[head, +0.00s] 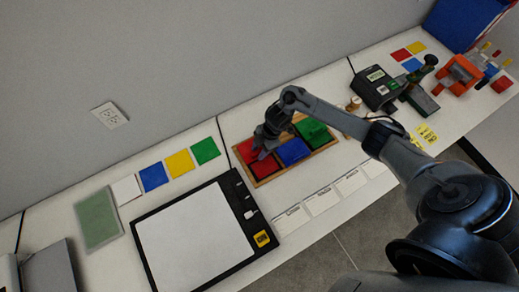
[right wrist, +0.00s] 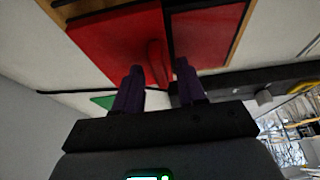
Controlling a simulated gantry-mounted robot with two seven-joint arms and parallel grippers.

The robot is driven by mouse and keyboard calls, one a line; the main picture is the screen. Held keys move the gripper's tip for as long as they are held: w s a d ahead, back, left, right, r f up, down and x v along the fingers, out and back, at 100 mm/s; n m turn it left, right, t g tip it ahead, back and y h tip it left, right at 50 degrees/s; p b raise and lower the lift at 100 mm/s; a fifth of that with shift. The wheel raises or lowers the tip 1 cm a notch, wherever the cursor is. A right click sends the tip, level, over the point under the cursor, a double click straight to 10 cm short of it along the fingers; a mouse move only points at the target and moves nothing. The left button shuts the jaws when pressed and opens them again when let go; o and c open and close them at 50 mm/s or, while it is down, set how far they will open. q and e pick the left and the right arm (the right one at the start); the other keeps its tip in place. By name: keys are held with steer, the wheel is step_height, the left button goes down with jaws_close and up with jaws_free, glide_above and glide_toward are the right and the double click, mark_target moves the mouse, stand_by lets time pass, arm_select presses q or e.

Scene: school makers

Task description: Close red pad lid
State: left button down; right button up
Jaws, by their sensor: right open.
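The red pad (head: 265,169) is at the left end of a wooden tray (head: 283,178). Its red lid (head: 244,151) stands open on the pad's far left side, partly hidden by my right gripper. In the right wrist view the lid (right wrist: 105,42) is a broad red panel with a raised red ridge (right wrist: 156,62). The dark-framed red pad (right wrist: 205,38) lies beside it. My right gripper (right wrist: 160,86) is open, its fingers apart on either side of the ridge's end; whether they touch it I cannot tell. My left gripper is out of view.
Blue (head: 293,151) and green (head: 314,132) pads fill the rest of the tray. A black-framed white board (head: 190,235) lies to the left, near coloured cards (head: 153,177). White cards (head: 323,201) lie in front; a green-black device (head: 375,87) stands at right.

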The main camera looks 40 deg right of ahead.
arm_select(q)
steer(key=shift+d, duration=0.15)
arm_select(e)
jaws_close()
